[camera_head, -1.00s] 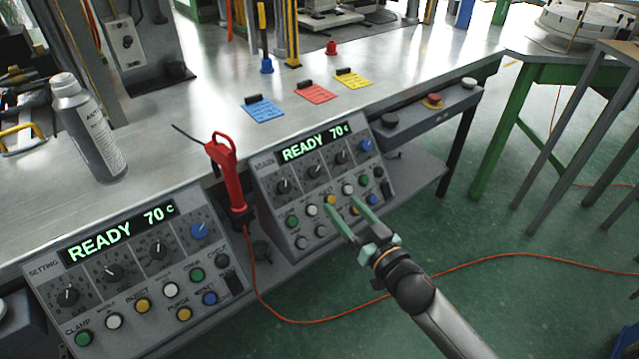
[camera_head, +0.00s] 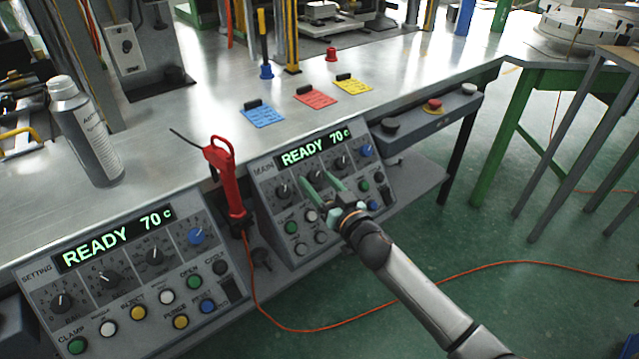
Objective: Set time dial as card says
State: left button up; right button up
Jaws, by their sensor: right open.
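The right control panel (camera_head: 270,200), marked MAIN, shows READY 70 c on its display (camera_head: 312,148). It carries a row of dark dials, with the leftmost dial (camera_head: 283,191) in plain view, a blue knob (camera_head: 365,151) at the right end, and coloured buttons below. My right gripper (camera_head: 319,183) is open in front of this panel, its green fingers pointing at the middle dials and partly hiding the panel's middle. I cannot tell whether they touch. Blue (camera_head: 263,115), red (camera_head: 315,97) and yellow (camera_head: 352,86) cards lie on the bench; their writing is too small to read. My left gripper is not in view.
A second panel (camera_head: 100,285), marked SETTING, stands at the left. A red-handled tool (camera_head: 222,170) stands between the panels, its orange cable (camera_head: 420,290) on the floor. A grey bottle (camera_head: 88,135) stands on the bench (camera_head: 190,125).

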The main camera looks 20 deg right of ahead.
grip_shut()
dwell(0.5)
